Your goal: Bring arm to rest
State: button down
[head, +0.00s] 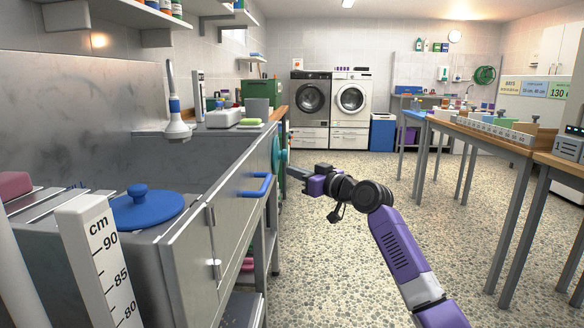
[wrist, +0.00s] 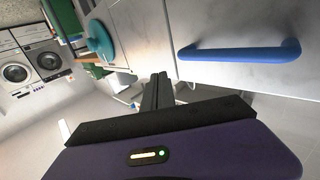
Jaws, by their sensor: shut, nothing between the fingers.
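My gripper (head: 293,171) is at the end of my purple and black arm, which reaches forward over the speckled floor in the head view. Its fingers point left, towards the steel counter front and a round teal disc (head: 278,152). The gripper is shut and empty; its two dark fingers lie together in the wrist view (wrist: 158,88). A blue handle (head: 258,185) on the steel cabinet is close to the left of the gripper and apart from it. The handle also shows in the wrist view (wrist: 240,51), beyond the fingers to the right.
The steel counter (head: 225,150) stands along the left, with a blue lid (head: 150,210) and a white height gauge (head: 98,262) nearest me. Tables (head: 480,145) stand at the right. Two washing machines (head: 351,100) and a blue bin (head: 382,133) are at the back. The middle floor is clear.

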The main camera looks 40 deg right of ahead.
jog(key=shift+s, duration=0.4)
jog(key=s+r+m+t+h, duration=0.2)
jog(key=s+r+m+h, duration=0.1)
jog(key=r, duration=0.1)
jog(key=s+a+f+m+h, duration=0.4)
jog(key=s+a+f, duration=1.6)
jog(key=a+f, duration=0.15)
jog(key=s+a+f+n+g+y, duration=0.25)
jog(key=s+a, duration=0.25)
jog(key=s, duration=0.5)
jog(key=s+a+f+n+g+y, duration=0.1)
jog(key=s+a+f+n+y, duration=0.3)
jog(key=s, duration=0.5)
jog(key=s+a+f+n+g+y, duration=0.1)
jog(key=s+a+f+g, duration=0.1)
jog(key=s+a, duration=0.65)
notch_tip(320, 180, up, 34)
jog(key=s+d+p, duration=0.1)
jog(key=d+p, duration=0.1)
jog(key=p, duration=3.2)
